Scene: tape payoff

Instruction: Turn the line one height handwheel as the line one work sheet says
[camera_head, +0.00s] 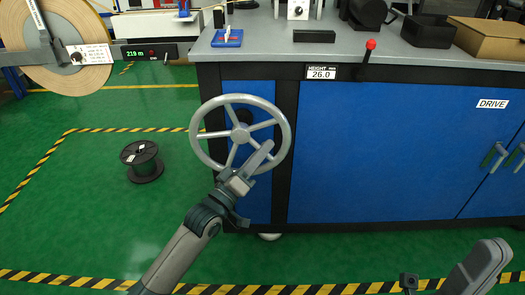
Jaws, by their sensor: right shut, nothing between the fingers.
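The grey handwheel (285,122) has several spokes and stands on the front of the blue cabinet, below a display (321,72) labelled HEIGHT mm that reads 26.0. My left gripper (261,153) is at the wheel's lower right, in front of a spoke and the rim. Its fingers overlap the wheel, and I cannot tell whether they close on it. My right gripper (488,262) is at the bottom right, away from the wheel, shut and empty, and partly cut off by the frame. I see no readable work sheet.
A red-tipped lever (367,58) stands right of the display. The bench top (270,48) carries a blue-based stand, dark boxes and a cardboard box (490,37). A black spool (142,160) sits on the green floor.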

